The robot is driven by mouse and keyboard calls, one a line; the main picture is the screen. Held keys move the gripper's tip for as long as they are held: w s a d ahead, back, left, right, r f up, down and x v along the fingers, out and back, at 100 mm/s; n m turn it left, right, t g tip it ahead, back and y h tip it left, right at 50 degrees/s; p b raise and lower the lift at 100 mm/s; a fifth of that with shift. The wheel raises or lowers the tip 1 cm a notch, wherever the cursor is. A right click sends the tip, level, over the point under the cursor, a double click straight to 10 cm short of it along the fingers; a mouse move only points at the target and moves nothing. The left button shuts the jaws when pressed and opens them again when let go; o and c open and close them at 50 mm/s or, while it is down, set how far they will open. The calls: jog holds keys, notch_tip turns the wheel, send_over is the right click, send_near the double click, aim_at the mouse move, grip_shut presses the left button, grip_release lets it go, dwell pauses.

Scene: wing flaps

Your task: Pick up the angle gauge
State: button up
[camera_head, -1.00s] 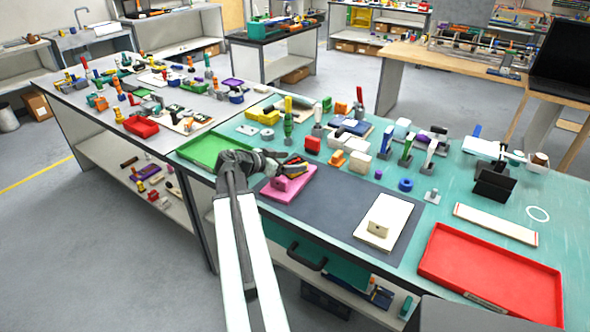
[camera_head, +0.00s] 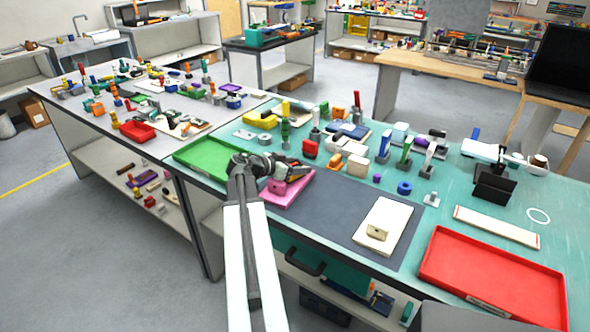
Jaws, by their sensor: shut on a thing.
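My gripper (camera_head: 298,172) is above the back part of a pink plate (camera_head: 289,194) on the teal bench. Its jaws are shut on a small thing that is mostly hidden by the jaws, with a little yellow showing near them. I cannot tell for certain whether this is the angle gauge. A pink block (camera_head: 277,187) sits on the plate just in front of the gripper. I cannot clearly pick out an angle gauge elsewhere on the bench.
A green tray (camera_head: 205,149) is left of the gripper. A dark grey mat (camera_head: 340,212) lies to the right, with a cream board (camera_head: 397,215) on it. Several small blocks and tools stand behind. A red tray (camera_head: 490,310) lies at the front right.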

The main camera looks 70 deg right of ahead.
aim_at(298, 162)
notch_tip(298, 162, up, 10)
jog(key=p, duration=1)
jog(key=shift+r, duration=0.15)
